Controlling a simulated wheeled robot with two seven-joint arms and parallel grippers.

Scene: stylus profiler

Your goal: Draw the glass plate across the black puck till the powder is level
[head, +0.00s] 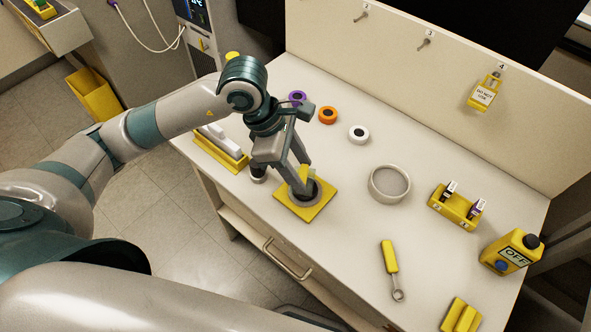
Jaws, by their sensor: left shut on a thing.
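My left gripper (304,184) points down over a yellow square base (313,212) at the front middle of the bench. On this base sits a grey ring around the black puck (313,192), which is partly hidden by my fingers. The gripper is shut on a small upright piece with a yellow part, which I take to be the glass plate (309,173). It stands at or just over the puck; I cannot tell whether it touches. The powder's surface cannot be made out. My right gripper is not in view.
A round sieve-like dish (390,184) stands right of the base. A yellow-based tray (220,148) is left.

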